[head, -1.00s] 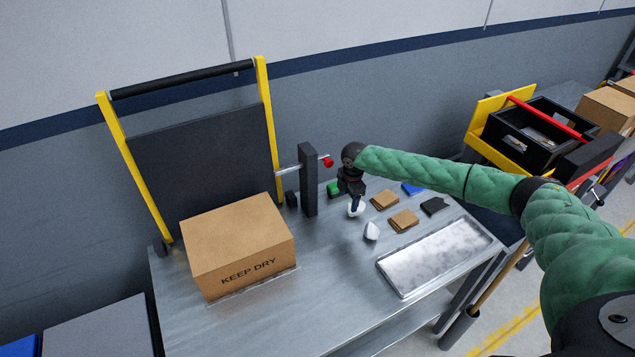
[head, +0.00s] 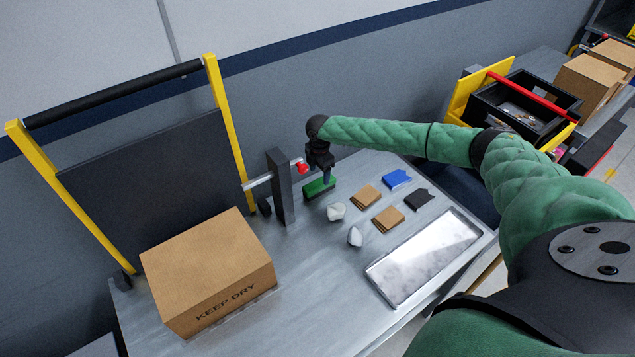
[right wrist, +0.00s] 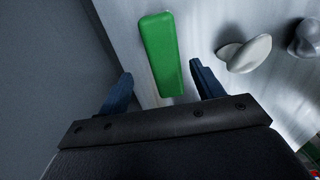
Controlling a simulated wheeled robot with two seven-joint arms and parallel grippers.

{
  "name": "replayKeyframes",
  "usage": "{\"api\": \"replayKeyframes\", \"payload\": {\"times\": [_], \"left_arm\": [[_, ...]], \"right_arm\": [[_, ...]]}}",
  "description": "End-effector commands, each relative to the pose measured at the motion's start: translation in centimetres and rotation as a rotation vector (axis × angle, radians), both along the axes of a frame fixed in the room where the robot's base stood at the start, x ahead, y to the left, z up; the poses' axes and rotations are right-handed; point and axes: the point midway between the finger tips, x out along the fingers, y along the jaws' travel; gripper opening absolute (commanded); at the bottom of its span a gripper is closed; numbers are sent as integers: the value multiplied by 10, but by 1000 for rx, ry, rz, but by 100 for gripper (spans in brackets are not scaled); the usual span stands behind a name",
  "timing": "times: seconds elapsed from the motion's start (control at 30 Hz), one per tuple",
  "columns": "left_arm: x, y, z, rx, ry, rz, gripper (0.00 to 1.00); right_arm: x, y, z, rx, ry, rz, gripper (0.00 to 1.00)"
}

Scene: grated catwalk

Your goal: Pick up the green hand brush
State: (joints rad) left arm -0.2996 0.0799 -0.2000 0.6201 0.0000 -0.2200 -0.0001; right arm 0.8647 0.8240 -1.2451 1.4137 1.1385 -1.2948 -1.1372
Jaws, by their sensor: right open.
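The green hand brush (head: 320,187) lies on the metal table near its back edge, just right of a dark post. In the right wrist view the brush (right wrist: 161,52) lies ahead of and between the fingers, its near end close to the fingertip line. My right gripper (head: 326,178) is above the brush, pointing down. Its two blue fingers are apart and nothing is between their tips in the right wrist view (right wrist: 161,75) but the brush below. I cannot tell the exact height gap. My left gripper is not in view.
A dark post (head: 281,187) with a red-knobbed bar stands close left of the brush. Two whitish lumps (head: 336,211), brown pads (head: 366,196), a blue piece (head: 397,179), a black piece (head: 419,199) and a metal tray (head: 424,258) lie rightward. A KEEP DRY box (head: 208,270) stands front left.

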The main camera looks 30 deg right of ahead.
Motion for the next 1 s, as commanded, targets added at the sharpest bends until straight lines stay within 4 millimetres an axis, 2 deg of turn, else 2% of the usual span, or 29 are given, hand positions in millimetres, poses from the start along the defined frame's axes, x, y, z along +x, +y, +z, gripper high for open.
{"api": "replayKeyframes", "payload": {"times": [0.1, 0.27, 0.6, 0.93, 0.97, 1.0], "left_arm": [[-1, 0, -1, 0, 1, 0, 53], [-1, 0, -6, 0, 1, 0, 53], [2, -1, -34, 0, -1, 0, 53], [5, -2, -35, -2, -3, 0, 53], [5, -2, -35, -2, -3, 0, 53], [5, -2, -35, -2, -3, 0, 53]], "right_arm": [[0, 1, -12, 0, -1, 0, 66], [0, 1, -22, 0, -1, 0, 66], [-3, 3, -62, 0, -1, 0, 66], [-3, 3, -67, 1, -1, 0, 66], [-3, 3, -67, 1, -1, 0, 64], [-3, 3, -67, 1, -1, 0, 57]]}}
